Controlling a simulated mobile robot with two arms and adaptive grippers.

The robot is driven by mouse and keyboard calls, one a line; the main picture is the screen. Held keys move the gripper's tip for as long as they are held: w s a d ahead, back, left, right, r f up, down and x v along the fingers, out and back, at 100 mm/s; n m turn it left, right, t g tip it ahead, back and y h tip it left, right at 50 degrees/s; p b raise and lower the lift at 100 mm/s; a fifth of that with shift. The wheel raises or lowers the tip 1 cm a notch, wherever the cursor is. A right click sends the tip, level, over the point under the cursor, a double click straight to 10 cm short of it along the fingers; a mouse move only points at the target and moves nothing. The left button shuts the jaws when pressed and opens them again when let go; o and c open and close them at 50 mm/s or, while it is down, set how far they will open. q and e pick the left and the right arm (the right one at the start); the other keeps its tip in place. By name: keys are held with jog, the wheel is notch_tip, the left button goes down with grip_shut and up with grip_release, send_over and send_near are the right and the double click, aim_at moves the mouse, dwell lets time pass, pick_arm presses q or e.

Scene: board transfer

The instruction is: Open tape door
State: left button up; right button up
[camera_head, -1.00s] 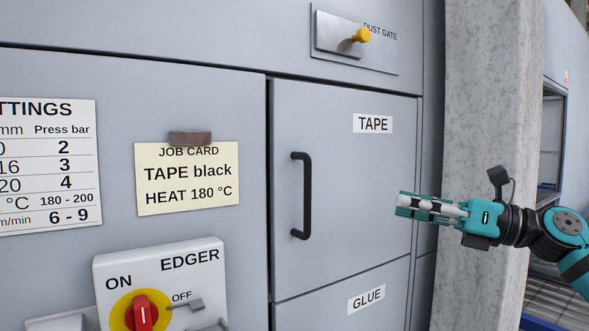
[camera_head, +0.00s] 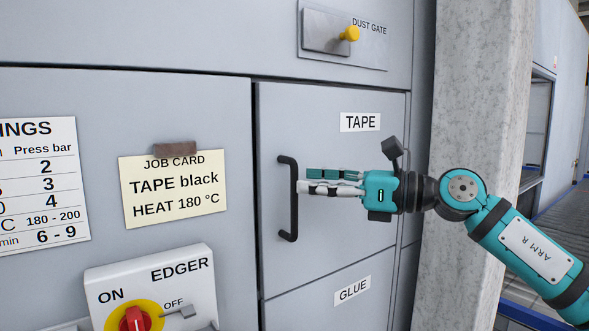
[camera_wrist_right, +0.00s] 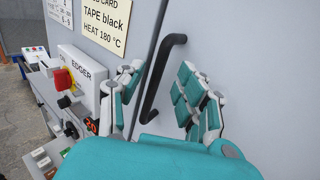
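The grey TAPE door (camera_head: 345,235) is shut, flush with the cabinet front. Its black upright bar handle (camera_head: 292,198) is near the door's left edge. My right gripper (camera_head: 304,180) is just right of the handle, its fingers pointing left toward it. In the right wrist view the gripper (camera_wrist_right: 160,72) is open, and the handle (camera_wrist_right: 155,90) shows in the gap between the spread fingers. I cannot tell whether the fingertips touch it. The TAPE label (camera_head: 360,122) is above the gripper. My left gripper is not in view.
The GLUE door (camera_head: 350,305) is below and the DUST GATE plate with yellow knob (camera_head: 349,34) above. The EDGER switch box (camera_head: 185,275) and job card (camera_head: 175,190) are left of the door. A concrete pillar (camera_head: 470,100) stands close on the right.

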jog(key=shift+p+x, duration=0.6)
jog(key=shift+x, duration=1.4)
jog(key=shift+d, duration=0.1)
grip_shut()
